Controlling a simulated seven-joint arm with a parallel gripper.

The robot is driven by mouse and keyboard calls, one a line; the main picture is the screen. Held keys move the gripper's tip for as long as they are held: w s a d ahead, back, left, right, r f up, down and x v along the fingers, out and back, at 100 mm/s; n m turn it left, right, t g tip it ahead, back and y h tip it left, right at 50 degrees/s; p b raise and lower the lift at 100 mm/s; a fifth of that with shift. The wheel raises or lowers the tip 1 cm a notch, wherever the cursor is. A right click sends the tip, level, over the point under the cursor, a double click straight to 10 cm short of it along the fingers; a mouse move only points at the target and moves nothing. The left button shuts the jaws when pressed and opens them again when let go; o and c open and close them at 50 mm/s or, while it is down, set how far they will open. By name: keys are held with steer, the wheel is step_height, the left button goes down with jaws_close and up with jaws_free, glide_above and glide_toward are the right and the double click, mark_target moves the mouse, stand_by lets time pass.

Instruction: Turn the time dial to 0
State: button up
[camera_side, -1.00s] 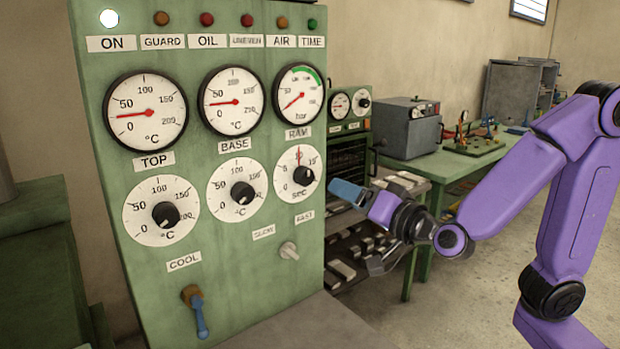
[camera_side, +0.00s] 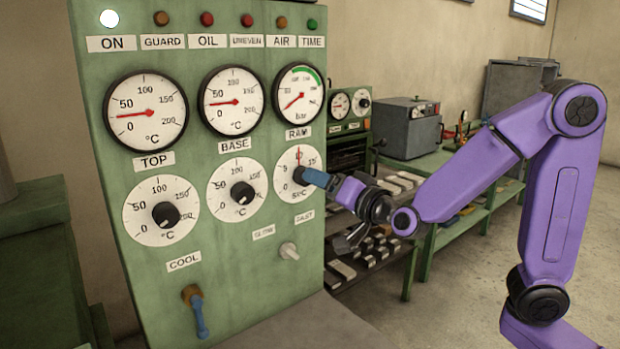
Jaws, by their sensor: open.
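The time dial (camera_side: 291,188) is the rightmost of the three white dials in the lower row on the green panel, marked in seconds. Its red pointer stands straight up, near the 10 mark. Its black knob (camera_side: 298,176) is partly hidden by my gripper. My gripper (camera_side: 312,178) is at the knob's right side, its blue finger level with the knob and overlapping its edge in this view. The jaws are open. Whether the fingers touch the knob or lie around it I cannot tell.
The TOP dial (camera_side: 143,211) and BASE dial (camera_side: 224,198) sit left of the time dial, with gauges above. A small pale switch (camera_side: 289,251) is below it, and a blue-handled lever (camera_side: 201,318) at lower left. A rack with metal blocks (camera_side: 372,250) stands behind my gripper.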

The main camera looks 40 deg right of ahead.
mark_target(297, 176)
steer(key=w, duration=0.5)
steer(key=shift+w, duration=0.15)
steer(key=c, duration=1.1)
steer(key=shift+o, duration=0.2)
